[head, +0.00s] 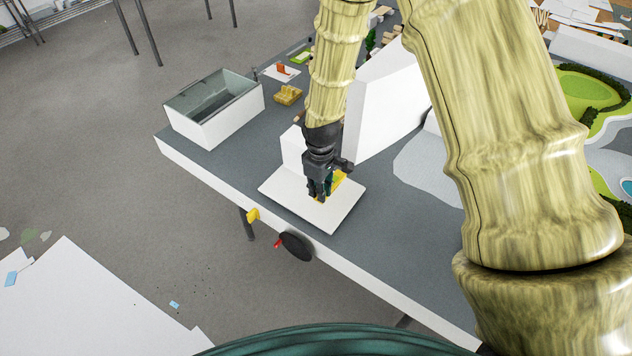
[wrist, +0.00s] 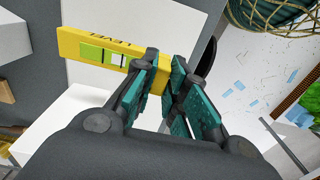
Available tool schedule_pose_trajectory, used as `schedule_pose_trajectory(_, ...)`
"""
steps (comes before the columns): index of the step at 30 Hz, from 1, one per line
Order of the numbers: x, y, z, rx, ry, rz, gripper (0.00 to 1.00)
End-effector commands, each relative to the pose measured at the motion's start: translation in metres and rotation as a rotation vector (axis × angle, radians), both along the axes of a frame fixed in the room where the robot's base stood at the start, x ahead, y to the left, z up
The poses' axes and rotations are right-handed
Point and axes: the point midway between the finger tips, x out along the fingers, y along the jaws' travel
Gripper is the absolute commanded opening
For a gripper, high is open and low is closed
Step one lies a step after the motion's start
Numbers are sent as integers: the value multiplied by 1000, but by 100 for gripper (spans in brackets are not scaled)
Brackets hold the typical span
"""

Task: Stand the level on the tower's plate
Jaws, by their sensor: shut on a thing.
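The yellow level (wrist: 95,48), with a green vial window and its printed name, is held near one end between my gripper's (wrist: 160,82) teal-padded fingers. In the head view my gripper (head: 319,196) points down over the white square plate (head: 282,192), and part of the level (head: 340,182) shows behind the fingers. The plate lies near the table's front edge, before white blocks. In the wrist view the plate (wrist: 90,17) is behind the level. I cannot tell whether the level touches the plate.
A tall white block (head: 385,100) rises behind my gripper. A yellow piece (head: 252,215) and a black disc (head: 296,246) are at the front edge.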

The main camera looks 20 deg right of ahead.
Motion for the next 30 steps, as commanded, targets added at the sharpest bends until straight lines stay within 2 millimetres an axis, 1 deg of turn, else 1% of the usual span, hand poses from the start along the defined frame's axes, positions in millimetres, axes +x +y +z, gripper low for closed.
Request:
schedule_pose_trajectory(4, 0, 0, 1, -1, 0, 0, 0)
schedule_pose_trajectory(8, 8, 0, -3, -9, 5, 1, 0)
schedule_pose_trajectory(12, 15, 0, -16, -8, 13, 0, 0)
schedule_pose_trajectory(18, 17, 0, -30, -7, 14, 0, 0)
schedule_pose_trajectory(22, 14, 0, -37, -8, 12, 0, 0)
schedule_pose_trajectory(27, 17, 0, -45, -8, 14, 0, 0)
schedule_pose_trajectory(30, 18, 0, -47, -8, 15, 0, 0)
